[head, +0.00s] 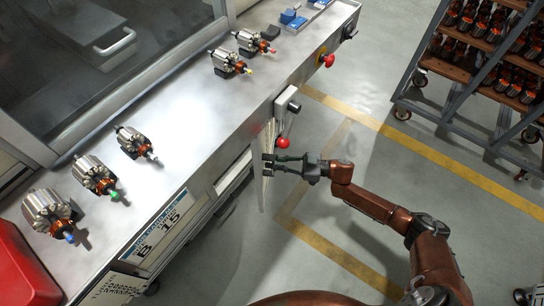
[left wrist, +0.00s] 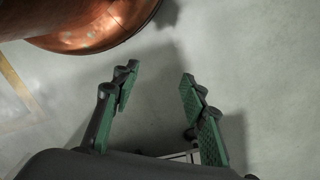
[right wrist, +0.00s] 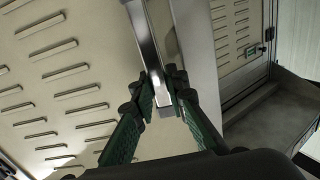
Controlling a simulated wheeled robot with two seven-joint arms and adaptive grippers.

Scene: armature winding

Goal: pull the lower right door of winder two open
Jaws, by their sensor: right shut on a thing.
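The lower right door (head: 265,185) of the winder shows in the head view as a narrow pale panel, standing out from the cabinet front below the worktop. In the right wrist view the door (right wrist: 60,70) is a pale louvred panel with a metal bar handle (right wrist: 147,40). My right gripper (head: 268,163) is at the door; in the right wrist view its fingers (right wrist: 163,90) are closed on the lower part of the handle. My left gripper (left wrist: 158,80) is open and empty above the floor, outside the head view.
The steel worktop (head: 190,105) carries several armatures (head: 95,175) and a red bin (head: 25,265). A wheeled rack (head: 480,70) stands at right. Floor (head: 330,220) is clear between.

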